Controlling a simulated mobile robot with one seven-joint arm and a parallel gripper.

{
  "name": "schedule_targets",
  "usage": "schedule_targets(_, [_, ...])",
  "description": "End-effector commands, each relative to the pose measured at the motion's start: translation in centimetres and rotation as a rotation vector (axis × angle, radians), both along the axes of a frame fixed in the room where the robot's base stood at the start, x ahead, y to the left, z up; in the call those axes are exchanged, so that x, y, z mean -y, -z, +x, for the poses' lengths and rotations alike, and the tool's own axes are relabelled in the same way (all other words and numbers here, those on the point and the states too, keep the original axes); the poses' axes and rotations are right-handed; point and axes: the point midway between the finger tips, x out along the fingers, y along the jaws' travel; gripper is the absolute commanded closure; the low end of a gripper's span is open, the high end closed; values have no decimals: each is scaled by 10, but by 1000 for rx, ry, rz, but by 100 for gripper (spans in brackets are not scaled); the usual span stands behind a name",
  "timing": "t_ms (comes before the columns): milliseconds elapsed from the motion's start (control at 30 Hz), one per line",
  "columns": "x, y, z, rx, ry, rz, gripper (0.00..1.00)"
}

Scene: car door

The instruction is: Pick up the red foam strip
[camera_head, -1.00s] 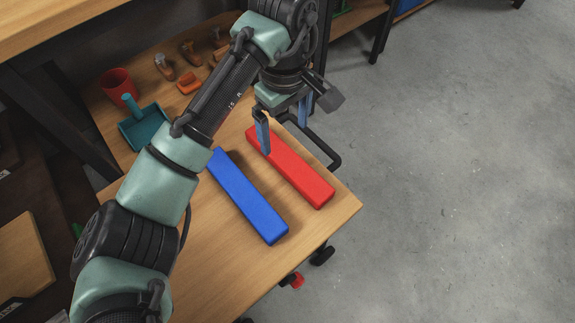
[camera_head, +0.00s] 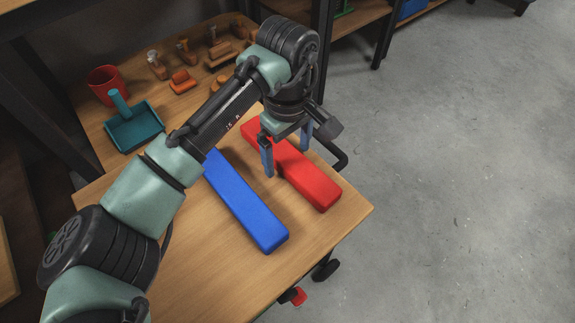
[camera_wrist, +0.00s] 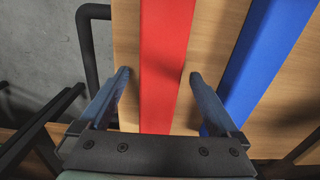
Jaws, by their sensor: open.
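The red foam strip (camera_head: 313,182) lies on the wooden table, beside and to the right of a blue strip (camera_head: 246,203). My gripper (camera_head: 288,157) is open above the red strip, with one blue finger on each side of it in the head view. In the wrist view the red strip (camera_wrist: 163,70) runs between the two open fingers of my gripper (camera_wrist: 158,76), and the blue strip (camera_wrist: 265,65) lies to the right. Nothing is held. I cannot tell how far the fingertips are above the table. The gripper hides part of the red strip in the head view.
The wooden table (camera_head: 205,265) has bare room at its front. A black bar handle (camera_head: 341,156) runs along the table's right side. Grey floor lies beyond.

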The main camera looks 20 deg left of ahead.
Motion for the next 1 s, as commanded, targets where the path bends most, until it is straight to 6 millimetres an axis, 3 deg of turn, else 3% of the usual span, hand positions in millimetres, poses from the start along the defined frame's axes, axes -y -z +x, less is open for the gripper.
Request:
schedule_targets(67, [0,10,0,1,0,0,3])
schedule_targets(333, [0,9,0,1,0,-1,4])
schedule_targets(800, [0,9,0,1,0,-1,89])
schedule_targets(1000, [0,9,0,1,0,-1,92])
